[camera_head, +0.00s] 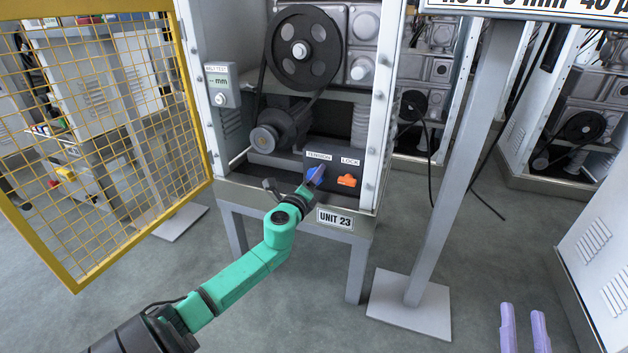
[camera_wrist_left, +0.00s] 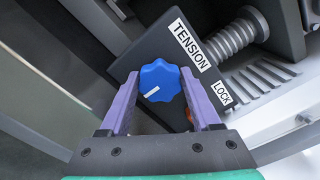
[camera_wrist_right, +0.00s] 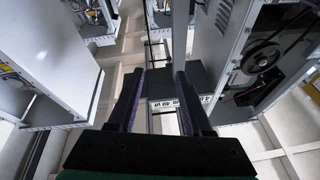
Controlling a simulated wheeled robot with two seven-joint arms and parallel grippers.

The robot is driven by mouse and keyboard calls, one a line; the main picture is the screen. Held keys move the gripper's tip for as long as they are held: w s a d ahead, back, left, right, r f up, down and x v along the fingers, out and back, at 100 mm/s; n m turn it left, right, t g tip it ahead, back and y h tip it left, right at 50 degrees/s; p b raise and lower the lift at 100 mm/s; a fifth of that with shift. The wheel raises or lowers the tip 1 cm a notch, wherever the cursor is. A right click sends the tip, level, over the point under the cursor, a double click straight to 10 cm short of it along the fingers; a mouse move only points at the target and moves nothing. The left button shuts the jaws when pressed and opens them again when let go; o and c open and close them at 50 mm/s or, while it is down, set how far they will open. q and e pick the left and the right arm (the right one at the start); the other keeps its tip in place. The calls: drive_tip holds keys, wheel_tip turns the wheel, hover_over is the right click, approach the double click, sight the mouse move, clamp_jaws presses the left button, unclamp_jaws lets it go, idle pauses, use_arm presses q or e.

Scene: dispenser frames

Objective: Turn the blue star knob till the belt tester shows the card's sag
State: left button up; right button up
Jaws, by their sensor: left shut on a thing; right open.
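The blue star knob (camera_head: 316,173) sits on the dark panel under the TENSION label; it also shows in the left wrist view (camera_wrist_left: 159,80) with a white mark pointing to its lower left. My left gripper (camera_head: 308,187) has its purple fingers on either side of the knob and is shut on it. The belt tester (camera_head: 221,86) hangs on the left post of the cabinet; its display reads dashes and "mm". The card (camera_head: 530,10) is cut off by the top edge, with only part of its text in view. My right gripper (camera_head: 523,330) is open and empty at lower right.
An orange LOCK knob (camera_head: 347,181) is right of the blue knob. Pulleys and a belt (camera_head: 303,47) are above. A yellow mesh gate (camera_head: 100,130) stands at left, a grey sign post (camera_head: 450,170) at right. The floor in front is clear.

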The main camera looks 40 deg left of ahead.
use_arm(q)
drive_tip(key=shift+f+n, duration=0.1)
drive_tip(key=shift+n, duration=1)
use_arm(e)
drive_tip(key=shift+w+r+t, duration=0.1)
drive_tip(key=shift+r+t, duration=0.2)
drive_tip(key=shift+r, duration=0.6)
use_arm(q)
drive_tip(key=o, duration=1.4)
drive_tip(key=shift+c, duration=0.2)
drive_tip(key=shift+s, duration=0.15)
drive_tip(key=shift+s+d, duration=0.15)
drive_tip(key=shift+s, duration=0.1)
drive_tip(key=p+v, duration=0.1)
drive_tip(key=v, duration=1.2)
drive_tip(key=shift+s+d, duration=0.15)
drive_tip(key=shift+s, duration=0.2)
use_arm(e)
drive_tip(key=s+f+g, duration=0.2)
drive_tip(key=f, duration=0.5)
drive_tip(key=s+a+f+g, duration=0.1)
drive_tip(key=s+f+g, duration=0.1)
drive_tip(key=f, duration=0.6)
drive_tip(key=shift+s+m+g+h, duration=0.35)
drive_tip(key=shift+m+g+h, duration=0.05)
drive_tip(key=shift+g, duration=0.1)
